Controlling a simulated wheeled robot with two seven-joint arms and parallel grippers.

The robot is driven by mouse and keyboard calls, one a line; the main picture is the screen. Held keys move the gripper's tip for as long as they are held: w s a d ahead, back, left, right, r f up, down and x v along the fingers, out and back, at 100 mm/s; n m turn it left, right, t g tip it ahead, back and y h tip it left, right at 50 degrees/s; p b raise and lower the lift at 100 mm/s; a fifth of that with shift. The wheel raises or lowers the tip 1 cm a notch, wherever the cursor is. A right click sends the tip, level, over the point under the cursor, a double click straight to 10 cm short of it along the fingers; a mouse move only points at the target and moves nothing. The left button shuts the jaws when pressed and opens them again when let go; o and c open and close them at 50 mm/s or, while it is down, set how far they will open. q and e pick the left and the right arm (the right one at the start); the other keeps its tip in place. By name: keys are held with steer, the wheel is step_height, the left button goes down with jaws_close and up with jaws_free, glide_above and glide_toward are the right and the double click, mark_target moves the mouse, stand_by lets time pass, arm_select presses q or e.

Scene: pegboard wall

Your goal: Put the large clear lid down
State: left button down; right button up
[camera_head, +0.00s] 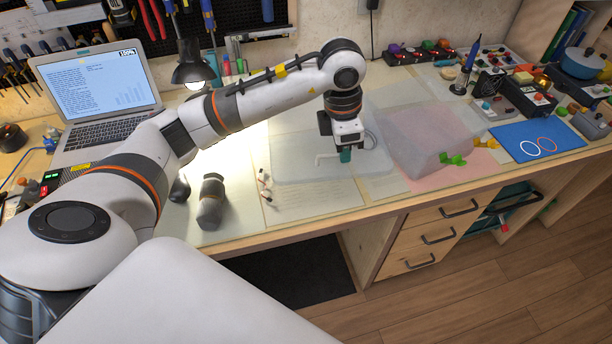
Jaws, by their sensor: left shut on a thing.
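The large clear lid (297,160) is a wide, see-through, rounded sheet over the papers in the middle of the bench. A pale raised strip shows on it beside my fingers. My left gripper (345,155) points down at the lid's right part and is shut on it. The fingertips are dark teal and partly hide the spot where they grip. I cannot tell whether the lid touches the bench or hangs just above it. My right gripper is not in view.
A translucent box (425,135) stands right of the lid, with green pieces (453,159) at its front. A grey-brown cylinder (210,203) and a small figure (265,185) are on the left. A lamp (192,65) and laptop (98,92) stand behind. A blue mat (515,148) lies far right.

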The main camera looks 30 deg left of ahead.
arm_select(q)
steer(key=w+f+n, duration=0.1)
steer(key=n, duration=0.1)
steer(key=f+n+b, duration=0.1)
steer(key=n, duration=0.1)
steer(key=shift+w+a, duration=0.35)
steer(key=shift+w, duration=0.05)
steer(key=shift+w+a+f+n+y+b, duration=0.1)
steer(key=shift+n+y+b, duration=0.1)
steer(key=shift+n, duration=0.15)
steer(key=shift+w+f+n+y+b, duration=0.1)
steer(key=shift+n+b, duration=0.05)
steer(key=shift+n, duration=0.2)
steer(key=shift+f+n, duration=0.2)
steer(key=shift+n, duration=0.1)
step_height(320, 180, down, 5)
steer(key=shift+f, duration=0.15)
step_height(320, 180, down, 4)
steer(key=shift+f+p, duration=0.15)
steer(key=shift+p, duration=0.15)
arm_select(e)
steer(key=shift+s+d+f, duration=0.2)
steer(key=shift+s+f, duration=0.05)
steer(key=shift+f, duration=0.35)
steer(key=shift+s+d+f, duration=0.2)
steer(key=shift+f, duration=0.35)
